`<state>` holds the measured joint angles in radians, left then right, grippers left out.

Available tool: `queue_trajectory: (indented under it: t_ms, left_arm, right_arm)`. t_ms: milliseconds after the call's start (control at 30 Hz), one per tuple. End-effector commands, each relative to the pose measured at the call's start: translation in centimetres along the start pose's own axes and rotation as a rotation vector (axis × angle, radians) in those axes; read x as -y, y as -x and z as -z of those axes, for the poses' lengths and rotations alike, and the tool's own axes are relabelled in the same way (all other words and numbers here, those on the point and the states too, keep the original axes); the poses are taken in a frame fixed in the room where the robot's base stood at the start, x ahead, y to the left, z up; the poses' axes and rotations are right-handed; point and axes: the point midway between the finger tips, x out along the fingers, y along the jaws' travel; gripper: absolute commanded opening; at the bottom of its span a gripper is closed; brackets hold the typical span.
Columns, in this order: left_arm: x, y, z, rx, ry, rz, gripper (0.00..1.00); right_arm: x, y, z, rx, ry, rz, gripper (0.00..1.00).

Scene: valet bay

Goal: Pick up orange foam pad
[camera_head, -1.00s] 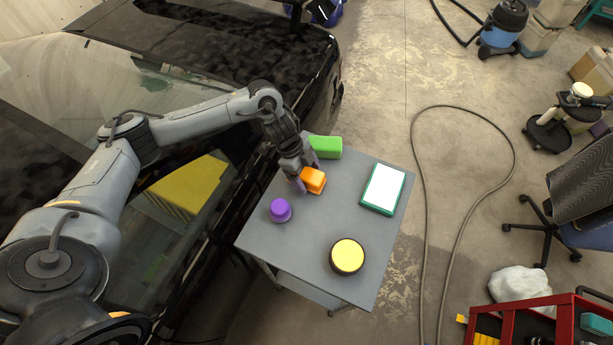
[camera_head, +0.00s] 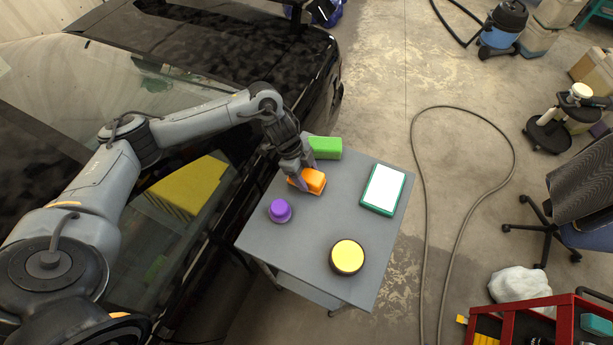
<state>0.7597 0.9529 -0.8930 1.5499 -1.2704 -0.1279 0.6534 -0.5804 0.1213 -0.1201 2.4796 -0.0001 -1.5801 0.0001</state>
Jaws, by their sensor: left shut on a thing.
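The orange foam pad (camera_head: 314,180) is a small block near the left edge of the grey table, between a green block and a purple round item. My left gripper (camera_head: 305,177) comes down over it from the upper left and is shut on it, with its fingers at the pad's sides. The pad looks at or just above the tabletop; I cannot tell which. Part of it is hidden behind the fingers. My right gripper does not show.
On the grey table (camera_head: 300,232) are a green block (camera_head: 325,148), a purple round item (camera_head: 280,211), a round yellow-topped pad (camera_head: 347,257) and a green-framed white pad (camera_head: 383,188). A black car (camera_head: 225,50) stands close on the left. A hose (camera_head: 421,190) lies on the floor at right.

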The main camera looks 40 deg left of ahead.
Motion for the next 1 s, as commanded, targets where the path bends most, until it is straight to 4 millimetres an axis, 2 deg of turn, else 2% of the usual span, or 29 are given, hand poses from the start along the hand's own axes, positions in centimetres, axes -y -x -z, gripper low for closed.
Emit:
queue_trajectory:
  t_ms: [267,367,567,800,1000]
  left_arm:
    - [0.0,0.6,0.2,-0.001,-0.001,0.001,0.3]
    - [0.1,1.4,0.6,-0.002,-0.002,0.002,0.3]
    - [0.1,4.3,2.0,-0.002,-0.005,0.004,0.3]
    - [-1.4,5.3,7.9,-0.002,-0.008,0.003,0.3]
    - [-2.4,6.0,11.7,-0.002,-0.005,0.002,0.3]
  right_arm:
    - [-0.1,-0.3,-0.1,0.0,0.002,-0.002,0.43]
    - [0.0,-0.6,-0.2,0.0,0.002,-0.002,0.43]
    - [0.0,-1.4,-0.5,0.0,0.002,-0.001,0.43]
    - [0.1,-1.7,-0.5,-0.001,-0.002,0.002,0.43]
    - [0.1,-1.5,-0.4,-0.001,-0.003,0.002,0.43]
